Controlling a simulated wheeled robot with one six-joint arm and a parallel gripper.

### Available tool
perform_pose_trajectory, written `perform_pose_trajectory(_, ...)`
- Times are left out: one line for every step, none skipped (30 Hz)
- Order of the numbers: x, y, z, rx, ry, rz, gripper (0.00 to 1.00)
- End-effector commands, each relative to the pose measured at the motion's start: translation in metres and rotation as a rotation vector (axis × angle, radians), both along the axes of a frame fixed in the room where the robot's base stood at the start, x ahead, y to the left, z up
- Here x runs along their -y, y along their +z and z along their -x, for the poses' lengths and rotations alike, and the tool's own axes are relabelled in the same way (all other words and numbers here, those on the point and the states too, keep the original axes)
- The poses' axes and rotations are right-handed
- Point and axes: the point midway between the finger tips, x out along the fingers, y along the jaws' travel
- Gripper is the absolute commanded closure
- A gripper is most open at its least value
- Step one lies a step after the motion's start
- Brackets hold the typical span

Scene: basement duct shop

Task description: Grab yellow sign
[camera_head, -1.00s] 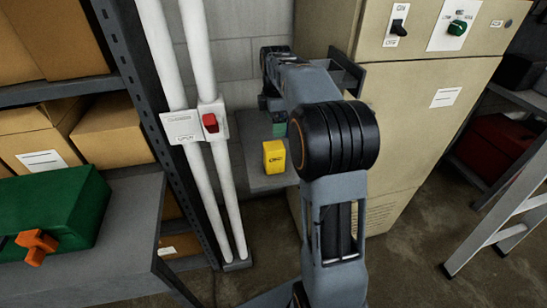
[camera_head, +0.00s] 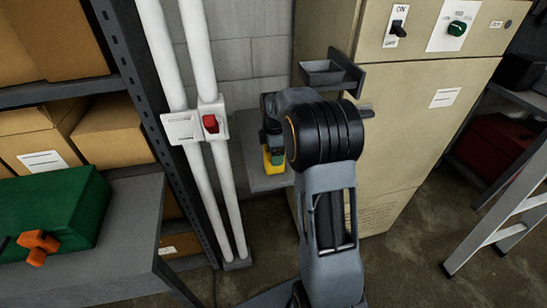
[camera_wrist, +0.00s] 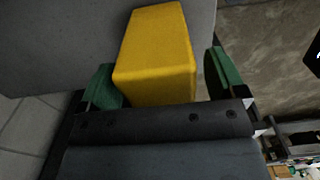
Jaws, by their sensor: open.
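The yellow sign (camera_head: 273,161), a small yellow block, stands on a small grey ledge (camera_head: 262,183) against the block wall. In the head view my arm and gripper hide most of it. In the wrist view the yellow sign (camera_wrist: 157,55) is large, between the two green finger pads. My gripper (camera_wrist: 162,80) is open, one finger on each side of the sign. A gap shows at the right finger; the left finger is very close to it, and I cannot tell if it touches.
White pipes with a red-switch box (camera_head: 210,124) stand left of the ledge. A beige cabinet (camera_head: 420,100) with an empty grey tray (camera_head: 328,74) on its side is at right. A green case (camera_head: 60,205) lies on the left bench. A ladder (camera_head: 510,205) stands far right.

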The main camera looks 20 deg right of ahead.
Motion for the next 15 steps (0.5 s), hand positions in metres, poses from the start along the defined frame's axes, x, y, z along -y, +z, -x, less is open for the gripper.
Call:
perform_pose_trajectory(0.0, -0.0041, 0.0003, -0.001, 0.0, 0.0, 0.11)
perform_pose_trajectory(0.0, -0.0061, 0.0003, -0.001, 0.0, 0.0, 0.11)
perform_pose_trajectory(-0.0001, -0.0079, 0.0004, -0.001, 0.0, 0.0, 0.11)
perform_pose_trajectory(-0.0001, -0.0089, 0.0004, -0.001, 0.0, 0.0, 0.11)
perform_pose_trajectory(-0.0001, -0.0094, 0.0004, -0.001, 0.0, 0.0, 0.11)
perform_pose_trajectory(0.0, -0.0097, 0.0003, -0.001, 0.0, 0.0, 0.11)
perform_pose_trajectory(0.0, -0.0098, 0.0003, 0.0, 0.0, 0.0, 0.11)
perform_pose_trajectory(0.0, -0.0097, 0.0003, 0.0, 0.0, 0.0, 0.11)
perform_pose_trajectory(0.0001, -0.0096, 0.0002, 0.0, 0.0, 0.0, 0.11)
perform_pose_trajectory(0.0001, -0.0096, 0.0002, 0.0, 0.0, 0.0, 0.11)
perform_pose_trajectory(0.0001, -0.0096, 0.0002, 0.0, 0.0, 0.0, 0.11)
perform_pose_trajectory(0.0001, -0.0095, 0.0002, 0.0, 0.0, 0.0, 0.14)
perform_pose_trajectory(0.0001, -0.0094, 0.0002, 0.0, 0.0, 0.0, 0.16)
perform_pose_trajectory(0.0001, -0.0094, 0.0002, 0.0, 0.0, 0.0, 0.19)
perform_pose_trajectory(0.0001, -0.0093, 0.0002, 0.0, 0.0, 0.0, 0.23)
